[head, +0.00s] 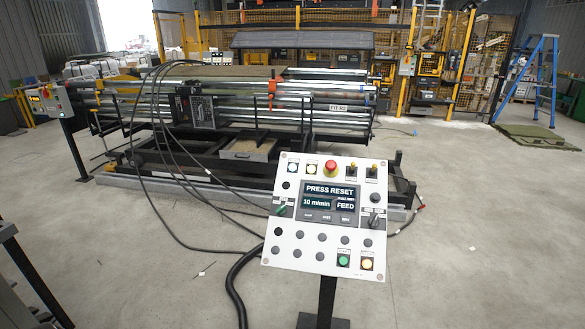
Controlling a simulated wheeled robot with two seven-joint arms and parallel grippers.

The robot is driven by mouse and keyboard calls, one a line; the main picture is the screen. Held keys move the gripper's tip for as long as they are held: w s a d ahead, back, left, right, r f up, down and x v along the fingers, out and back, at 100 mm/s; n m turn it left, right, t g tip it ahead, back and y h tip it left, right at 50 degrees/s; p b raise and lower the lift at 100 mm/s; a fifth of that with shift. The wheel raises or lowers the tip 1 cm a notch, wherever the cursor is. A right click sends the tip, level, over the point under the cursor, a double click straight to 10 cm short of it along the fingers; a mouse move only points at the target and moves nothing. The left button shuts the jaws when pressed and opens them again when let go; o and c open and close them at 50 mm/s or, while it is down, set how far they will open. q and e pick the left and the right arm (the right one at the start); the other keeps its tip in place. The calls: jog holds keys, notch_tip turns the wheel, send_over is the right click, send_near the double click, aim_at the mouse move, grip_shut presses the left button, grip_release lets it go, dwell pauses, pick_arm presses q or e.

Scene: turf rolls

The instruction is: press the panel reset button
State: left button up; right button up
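A white control panel (270,252) stands tilted on a dark post in the front middle. Its screen (328,203) reads "PRESS RESET", "10 m/min" and "FEED". A red mushroom button (331,168) sits at the top centre. To its left are a pale bluish-white button (292,168) and a pale amber button (312,169). A green button (344,260) and a glowing yellow button (367,264) are at the bottom right. Several black buttons and knobs fill the rest. The small labels are too small to read, so I cannot tell which is reset. Neither gripper shows.
A long roller machine (240,110) stands behind the panel. Black cables (237,275) run to the panel's left side. A blue ladder (541,80) and a green turf piece (538,137) are at the back right. Concrete floor (480,240) right of the panel is clear.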

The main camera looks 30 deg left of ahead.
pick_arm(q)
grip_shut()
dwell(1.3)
